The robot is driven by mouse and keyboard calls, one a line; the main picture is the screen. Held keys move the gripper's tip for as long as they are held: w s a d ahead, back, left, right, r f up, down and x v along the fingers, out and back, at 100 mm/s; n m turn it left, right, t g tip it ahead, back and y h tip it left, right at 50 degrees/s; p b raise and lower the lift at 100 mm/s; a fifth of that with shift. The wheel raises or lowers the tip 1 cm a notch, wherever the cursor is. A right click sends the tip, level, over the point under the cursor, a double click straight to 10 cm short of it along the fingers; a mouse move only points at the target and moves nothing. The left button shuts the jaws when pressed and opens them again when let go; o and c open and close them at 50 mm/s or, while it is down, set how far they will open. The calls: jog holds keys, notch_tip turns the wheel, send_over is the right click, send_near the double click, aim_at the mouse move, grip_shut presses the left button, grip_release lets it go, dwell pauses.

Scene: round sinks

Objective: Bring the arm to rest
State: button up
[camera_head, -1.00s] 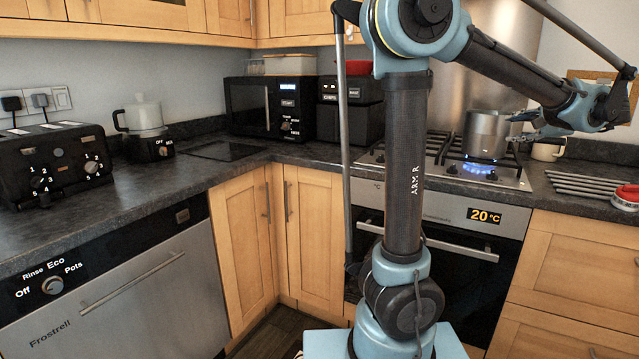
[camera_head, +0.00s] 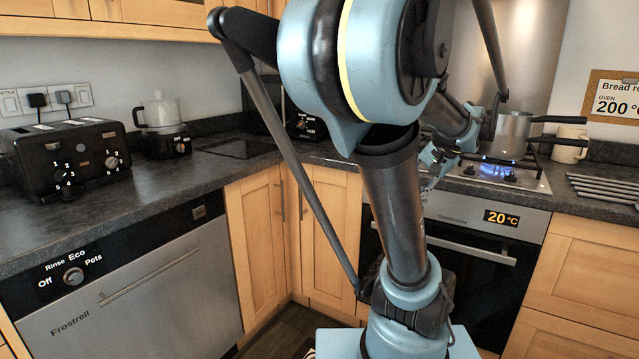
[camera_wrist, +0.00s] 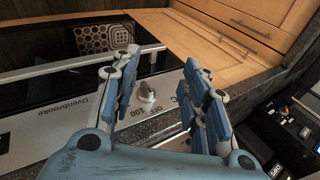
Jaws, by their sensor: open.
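My arm stands in the middle of the head view, with its large blue-grey joint close to the camera. My gripper (camera_head: 432,168) is behind and to the right of the upright link, in front of the hob's left part, and partly hidden there. In the wrist view my gripper (camera_wrist: 163,70) shows two blue-grey fingers apart, with nothing between them. Beyond them lie the oven's front panel (camera_wrist: 60,122) and a knob (camera_wrist: 146,92). My gripper is apart from the steel saucepan (camera_head: 512,135).
The saucepan sits over a lit blue flame on the hob (camera_head: 530,180). A black toaster (camera_head: 75,158) and a blender-like appliance (camera_head: 160,125) stand on the left counter. Bare counter (camera_head: 150,195) lies before them.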

jog(key=s+a+f+n+g+h, duration=0.1)
jog(key=s+a+f+n+h, duration=0.1)
jog(key=s+a+f+n, duration=0.2)
jog(key=s+a+f+n+g+h, duration=0.1)
jog(key=s+a+f+n, duration=0.3)
jog(key=s+f, duration=0.6)
jog(key=shift+s+a+f+g+h, duration=0.15)
jog(key=shift+s+f+g+h, duration=0.25)
jog(key=shift+f+h, duration=0.3)
jog(key=shift+f, duration=0.1)
jog(key=shift+c, duration=0.9)
